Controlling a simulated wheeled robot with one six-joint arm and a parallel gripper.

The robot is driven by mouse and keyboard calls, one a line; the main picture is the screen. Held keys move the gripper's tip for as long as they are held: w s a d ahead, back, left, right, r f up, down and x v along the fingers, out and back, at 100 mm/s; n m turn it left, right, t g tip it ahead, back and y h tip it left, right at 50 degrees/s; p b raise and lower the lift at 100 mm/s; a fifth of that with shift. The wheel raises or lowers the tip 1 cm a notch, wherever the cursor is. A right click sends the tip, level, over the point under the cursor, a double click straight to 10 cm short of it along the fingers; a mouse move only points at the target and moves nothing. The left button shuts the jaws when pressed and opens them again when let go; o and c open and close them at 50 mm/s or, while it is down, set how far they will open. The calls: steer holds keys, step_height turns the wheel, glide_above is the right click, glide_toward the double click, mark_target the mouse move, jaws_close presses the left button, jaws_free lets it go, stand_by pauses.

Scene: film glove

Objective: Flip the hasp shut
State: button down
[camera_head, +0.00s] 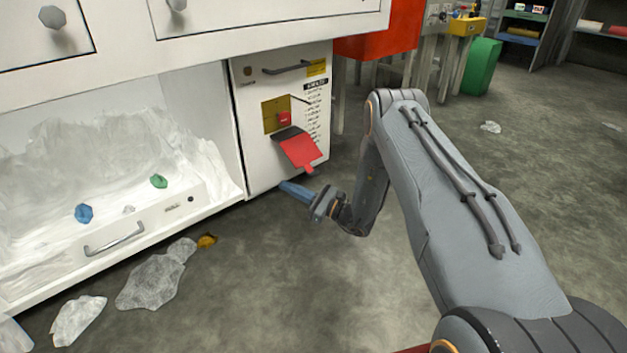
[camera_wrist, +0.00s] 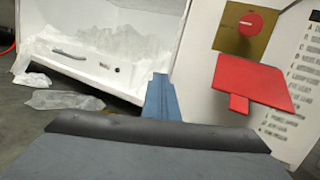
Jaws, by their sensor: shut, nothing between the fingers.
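The hasp is a red flap (camera_head: 298,151) with a small tab at its lower end, hanging out from the front of a white cabinet door (camera_head: 254,164). In the wrist view the red flap (camera_wrist: 252,82) stands to the right of my gripper. A yellow-brown plate (camera_head: 270,116) with a small red knob (camera_head: 285,118) sits just above the flap; the knob also shows in the wrist view (camera_wrist: 250,25). My gripper (camera_head: 284,186) has its blue fingers shut and empty, below and left of the flap, apart from it. In the wrist view the fingers (camera_wrist: 161,80) point toward the cabinet's base.
An open white compartment (camera_head: 225,190) on the left holds crumpled clear film, blue and green bits and a drawer-like front with a handle (camera_head: 114,240). Film scraps (camera_head: 152,281) lie on the floor. A door handle (camera_head: 287,67) is above the plate. Floor to the right is mostly clear.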

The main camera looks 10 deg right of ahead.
steer(key=d+f+m+t+h, duration=0.5)
steer(key=d+f, duration=0.3)
steer(key=d, duration=0.5)
steer(key=shift+w+f+m+t, duration=0.2)
steer(key=shift+f+m+t, duration=0.1)
steer(key=shift+m+t, duration=0.15)
steer(key=b+x, duration=0.5)
steer(key=x, duration=0.5)
steer(key=shift+s+d+r+b, duration=0.35)
steer(key=shift+s+r, duration=0.15)
steer(key=shift+r, duration=0.3)
steer(key=shift+s+d+r+b, duration=0.35)
steer(key=shift+s+r, duration=0.15)
steer(key=shift+r, duration=0.3)
steer(key=shift+d+r, duration=0.1)
